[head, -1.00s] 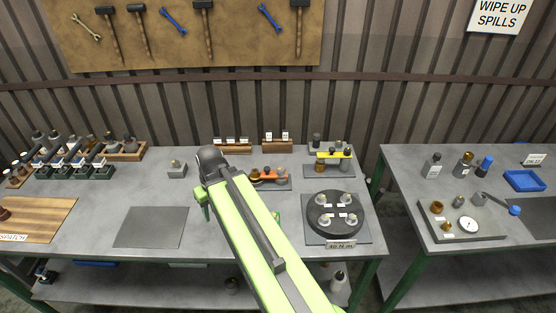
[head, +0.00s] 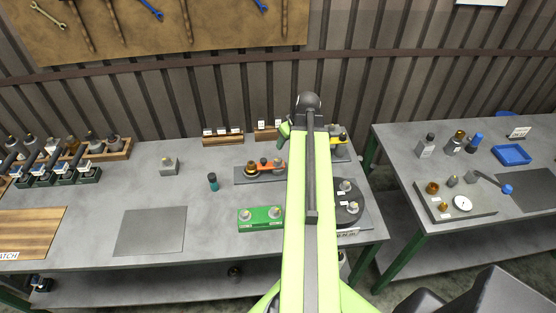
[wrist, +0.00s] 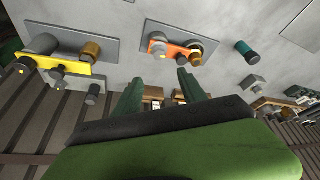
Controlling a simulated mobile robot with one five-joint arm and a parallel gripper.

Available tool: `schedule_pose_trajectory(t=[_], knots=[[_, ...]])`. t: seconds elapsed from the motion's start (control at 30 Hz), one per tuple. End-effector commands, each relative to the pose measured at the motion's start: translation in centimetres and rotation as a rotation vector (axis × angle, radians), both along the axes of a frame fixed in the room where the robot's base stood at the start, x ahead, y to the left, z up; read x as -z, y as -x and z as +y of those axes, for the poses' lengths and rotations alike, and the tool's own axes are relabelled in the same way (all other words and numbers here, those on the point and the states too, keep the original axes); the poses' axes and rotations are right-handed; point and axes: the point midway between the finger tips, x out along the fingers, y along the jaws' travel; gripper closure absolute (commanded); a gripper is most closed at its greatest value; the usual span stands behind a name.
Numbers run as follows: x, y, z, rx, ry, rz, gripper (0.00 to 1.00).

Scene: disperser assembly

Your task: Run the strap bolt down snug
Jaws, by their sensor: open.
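An orange strap (head: 268,166) lies across a brass fitting and darker posts on a grey plate at mid-bench; the wrist view shows it too (wrist: 178,50). A yellow strap (wrist: 62,65) sits on another plate with a brass cylinder, a grey cylinder and dark bolt heads. In the head view the yellow strap (head: 338,140) is partly behind my arm. I cannot tell which bolt is the strap bolt, or how far any is seated. My gripper (wrist: 160,88) is open and empty, its fingers apart from both fixtures. In the head view its tips are mostly hidden.
A dark round disc (head: 350,216) is partly behind my arm. A gauge plate (head: 480,209) lies on the right bench.

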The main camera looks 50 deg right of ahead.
Motion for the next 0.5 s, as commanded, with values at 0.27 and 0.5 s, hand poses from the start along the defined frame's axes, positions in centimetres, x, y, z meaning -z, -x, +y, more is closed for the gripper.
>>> schedule_pose_trajectory(t=[0.27, 0.5], knots=[[6.7, -2.3, -0.5, -0.001, 0.0, 0.001, 0.51], [11.7, -4.4, -0.8, -0.002, 0.001, 0.001, 0.51]])
